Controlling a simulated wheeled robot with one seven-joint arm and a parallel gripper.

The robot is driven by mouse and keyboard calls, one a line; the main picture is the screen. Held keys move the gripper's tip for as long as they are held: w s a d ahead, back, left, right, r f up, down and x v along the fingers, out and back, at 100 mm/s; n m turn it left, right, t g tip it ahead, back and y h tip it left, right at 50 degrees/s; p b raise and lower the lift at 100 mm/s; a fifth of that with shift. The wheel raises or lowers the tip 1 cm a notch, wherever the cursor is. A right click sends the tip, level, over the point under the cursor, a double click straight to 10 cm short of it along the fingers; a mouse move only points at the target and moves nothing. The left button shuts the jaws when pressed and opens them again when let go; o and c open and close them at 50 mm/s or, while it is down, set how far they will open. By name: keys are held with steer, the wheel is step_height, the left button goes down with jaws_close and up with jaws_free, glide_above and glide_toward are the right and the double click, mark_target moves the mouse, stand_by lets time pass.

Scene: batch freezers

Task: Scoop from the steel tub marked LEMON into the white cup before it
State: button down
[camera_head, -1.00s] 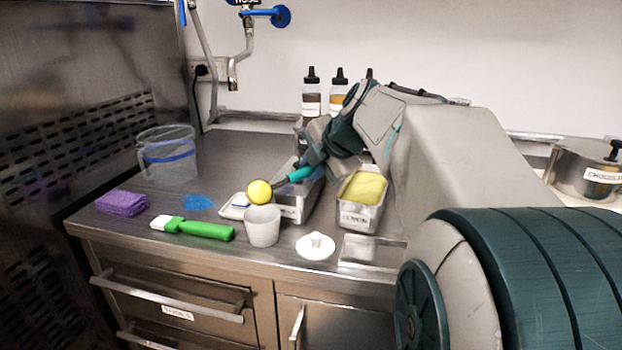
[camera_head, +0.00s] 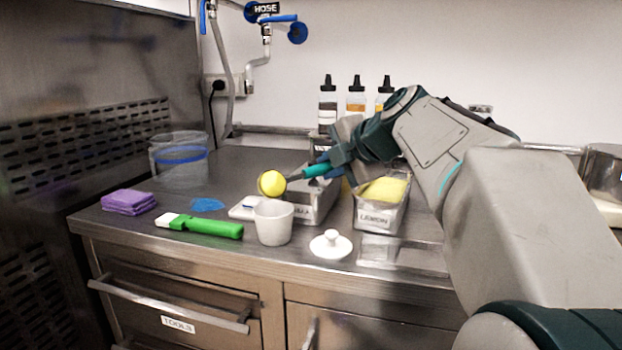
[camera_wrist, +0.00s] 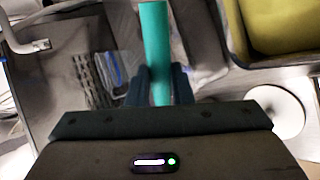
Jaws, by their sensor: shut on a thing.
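My gripper (camera_head: 338,164) is shut on the teal handle (camera_head: 316,170) of a scoop, which points left. The wrist view also shows the teal handle (camera_wrist: 155,50) between the fingers. A round yellow ball (camera_head: 271,183) sits at the scoop's end, above and near the rim of the white cup (camera_head: 273,226). The cup stands upright near the counter's front. The steel tub marked LEMON (camera_head: 375,220), holding a yellow mass (camera_head: 385,189), stands right of the cup. The wrist view shows part of this yellow tub (camera_wrist: 285,28) at upper right. The cup's inside is hidden.
Another steel tub (camera_head: 322,208) stands behind the cup. A white lid (camera_head: 330,244) lies right of the cup, a green-handled scraper (camera_head: 207,227) left. A purple cloth (camera_head: 129,201), clear jug (camera_head: 181,165) and several bottles (camera_head: 356,100) stand farther off.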

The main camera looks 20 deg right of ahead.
steer(key=shift+s+f+t+y+b, duration=0.1)
steer(key=shift+f+t+y+b, duration=0.4)
steer(key=shift+b, duration=2)
steer(key=shift+f+t+h+b, duration=0.15)
steer(key=shift+t+b, duration=0.65)
steer(key=shift+b, duration=1.7)
steer(key=shift+t+y+b, duration=0.3)
steer(key=shift+y+b, duration=0.05)
steer(key=shift+b, duration=0.65)
steer(key=shift+s+d+t+b, duration=0.1)
steer(key=shift+t+b, duration=0.25)
steer(key=shift+t, duration=0.05)
steer(key=shift+r, duration=0.15)
steer(key=g+p, duration=0.1)
steer(key=p, duration=0.2)
steer(key=shift+r, duration=0.35)
steer(key=shift+p, duration=0.4)
steer(key=p, duration=0.2)
steer(key=g+p, duration=0.1)
steer(key=p, duration=0.2)
steer(key=shift+r+g+h, duration=0.2)
steer(key=shift+g+h, duration=0.1)
steer(key=shift+h, duration=0.1)
steer(key=shift+w+f+g+p, duration=0.2)
steer(key=shift+g+p, duration=0.1)
steer(key=shift+p, duration=0.6)
